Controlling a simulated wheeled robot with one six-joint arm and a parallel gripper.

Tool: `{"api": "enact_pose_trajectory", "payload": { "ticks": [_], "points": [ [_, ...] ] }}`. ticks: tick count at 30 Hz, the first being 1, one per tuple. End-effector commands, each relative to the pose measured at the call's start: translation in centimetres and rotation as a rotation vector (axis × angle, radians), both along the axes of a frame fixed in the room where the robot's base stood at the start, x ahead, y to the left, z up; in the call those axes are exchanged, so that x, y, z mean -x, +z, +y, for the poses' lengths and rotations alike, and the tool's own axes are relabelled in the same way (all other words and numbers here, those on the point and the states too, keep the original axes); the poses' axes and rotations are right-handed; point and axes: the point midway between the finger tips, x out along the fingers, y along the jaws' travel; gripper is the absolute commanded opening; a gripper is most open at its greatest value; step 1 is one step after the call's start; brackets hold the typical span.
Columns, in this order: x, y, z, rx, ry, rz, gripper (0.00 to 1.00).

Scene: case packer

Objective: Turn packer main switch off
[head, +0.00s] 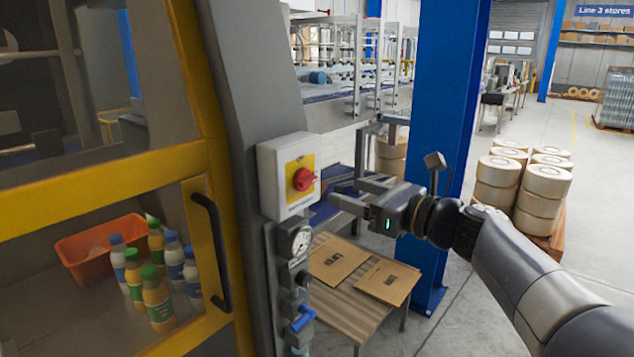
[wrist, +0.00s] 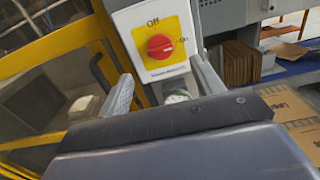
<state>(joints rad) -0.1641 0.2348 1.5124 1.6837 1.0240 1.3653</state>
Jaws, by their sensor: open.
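The main switch is a red rotary knob (head: 304,179) on a yellow plate, on a light grey box (head: 270,180) fixed to the packer's grey post. In the wrist view the knob (wrist: 160,46) has "Off" printed above it and "On" to its right. Its handle seems to lie sideways, towards "On". My gripper (head: 346,192) is open and empty, to the right of the box and apart from the knob. In the wrist view my fingers (wrist: 162,80) spread either side below the knob, with nothing between them.
Below the box are a pressure gauge (head: 295,240) and a blue valve handle (head: 302,318). The yellow-framed door with a black handle (head: 212,252) is to the left. A blue column (head: 446,120) stands behind my arm. A table (head: 345,312) holds flat cartons.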

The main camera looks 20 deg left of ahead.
Motion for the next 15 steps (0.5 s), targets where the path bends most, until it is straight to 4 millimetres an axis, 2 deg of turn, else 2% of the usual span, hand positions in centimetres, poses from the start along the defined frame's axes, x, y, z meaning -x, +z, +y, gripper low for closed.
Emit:
{"api": "enact_pose_trajectory", "payload": {
  "ticks": [9,15],
  "points": [
    [-2.2,0.1,5.7,0.004,0.004,-0.001,0.63],
    [-3.2,0.0,8.0,0.004,0.003,0.000,0.63]
  ]
}}
